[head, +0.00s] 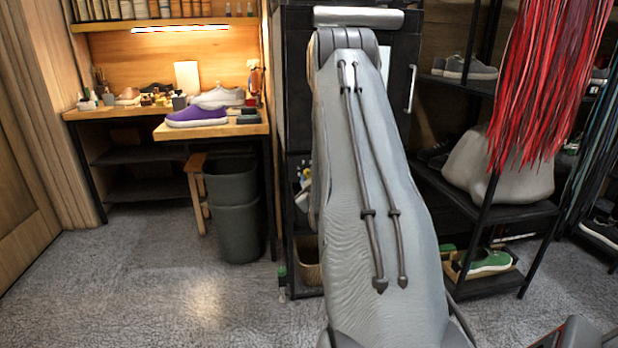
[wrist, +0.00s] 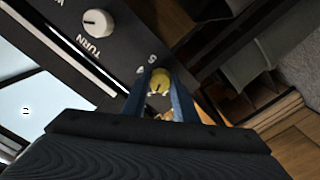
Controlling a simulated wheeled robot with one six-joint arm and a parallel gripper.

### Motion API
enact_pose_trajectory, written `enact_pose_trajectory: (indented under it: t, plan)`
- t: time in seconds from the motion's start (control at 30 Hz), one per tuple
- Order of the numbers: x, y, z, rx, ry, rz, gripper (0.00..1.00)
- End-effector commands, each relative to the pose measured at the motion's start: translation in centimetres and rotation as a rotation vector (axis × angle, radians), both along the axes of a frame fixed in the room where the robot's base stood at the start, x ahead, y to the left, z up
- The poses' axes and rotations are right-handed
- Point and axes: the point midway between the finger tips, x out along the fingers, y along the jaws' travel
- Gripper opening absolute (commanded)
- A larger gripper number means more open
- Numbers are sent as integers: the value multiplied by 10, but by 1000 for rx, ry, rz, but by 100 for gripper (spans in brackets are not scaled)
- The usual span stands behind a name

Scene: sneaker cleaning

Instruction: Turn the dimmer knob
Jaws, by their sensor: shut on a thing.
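In the wrist view, a small round yellow knob (wrist: 159,79) with a dark mark on its face sits on a black panel (wrist: 122,58). My gripper (wrist: 161,88) has its two blue fingers on either side of this knob and is shut on it. A second, cream knob (wrist: 97,22) is on the same panel at the upper left, beside the printed word TURN, apart from my fingers. The label by the yellow knob is mostly hidden, so I cannot read which knob it is. In the head view my arm hides my gripper and the knobs.
A black cabinet (head: 298,75) stands behind my arm. To the left is a wooden workbench (head: 170,130) with a purple sneaker (head: 197,116) and a grey bin (head: 233,215) below. Shoe racks (head: 470,205) and hanging red laces (head: 545,75) are right. Floor (head: 130,285) at left is clear.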

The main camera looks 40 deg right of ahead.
Motion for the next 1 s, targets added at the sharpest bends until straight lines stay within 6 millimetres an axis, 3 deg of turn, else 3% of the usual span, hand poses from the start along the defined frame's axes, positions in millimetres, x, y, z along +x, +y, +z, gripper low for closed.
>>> enact_pose_trajectory:
  t: [0.2,0.23,0.33,0.67,1.0]
  plan:
    - [0,0,0,1,-1,0,3]
    - [0,0,0,1,-1,0,29]
    - [0,0,0,1,-1,0,44]
    - [-2,1,0,2,1,0,44]
    - [-44,27,0,3,1,0,44]
